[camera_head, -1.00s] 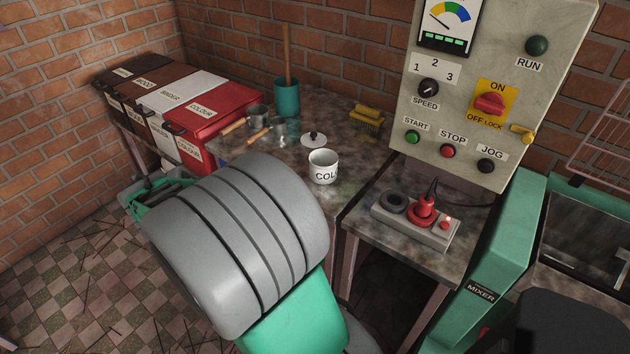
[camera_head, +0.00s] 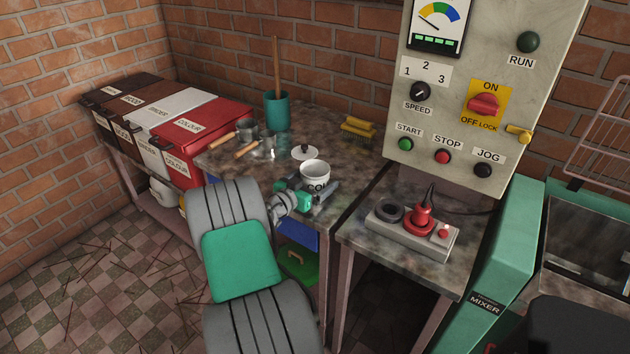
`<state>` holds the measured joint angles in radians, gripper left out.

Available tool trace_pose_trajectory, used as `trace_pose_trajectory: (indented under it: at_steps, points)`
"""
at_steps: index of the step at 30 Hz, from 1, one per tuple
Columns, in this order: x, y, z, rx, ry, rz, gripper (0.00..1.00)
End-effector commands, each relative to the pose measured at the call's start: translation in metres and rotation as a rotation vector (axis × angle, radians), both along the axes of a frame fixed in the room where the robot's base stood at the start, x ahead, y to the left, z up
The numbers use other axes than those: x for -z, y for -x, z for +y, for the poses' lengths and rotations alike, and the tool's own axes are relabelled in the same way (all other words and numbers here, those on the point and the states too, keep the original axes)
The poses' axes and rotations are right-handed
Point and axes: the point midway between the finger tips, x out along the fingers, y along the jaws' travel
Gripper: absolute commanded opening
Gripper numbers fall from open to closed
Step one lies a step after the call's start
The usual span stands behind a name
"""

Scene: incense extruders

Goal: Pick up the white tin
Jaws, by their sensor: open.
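The white tin (camera_head: 315,171) stands upright and open-topped on the mottled bench, with dark lettering on its front that is now partly covered. A small white lid with a dark knob (camera_head: 304,152) lies on the bench just behind it. My gripper (camera_head: 312,186) is at the near side of the tin, low over the bench, with its jaws open. One finger shows at the tin's lower right and the other near its lower left. The gripper hides the tin's lower front, and I cannot tell whether the fingers touch it.
Metal scoops with wooden handles (camera_head: 246,148) and a teal pot with a stick (camera_head: 277,110) stand behind on the left. A yellow brush (camera_head: 358,129) lies at the back. Lidded bins (camera_head: 205,140) line the left. A socket block (camera_head: 411,233) sits on the right-hand table.

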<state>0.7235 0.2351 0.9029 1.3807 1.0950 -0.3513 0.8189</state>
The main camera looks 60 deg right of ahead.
Motion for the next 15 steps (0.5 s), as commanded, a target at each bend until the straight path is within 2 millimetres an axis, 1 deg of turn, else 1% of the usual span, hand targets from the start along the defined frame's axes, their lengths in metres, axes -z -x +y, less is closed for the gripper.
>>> trace_pose_trajectory:
  at_steps: [2,15]
  points:
    - [0.0001,-0.0001,0.0003,0.0,0.0,0.0,0.93]
    - [0.0001,-0.0003,0.0007,0.0,-0.001,0.0,0.57]
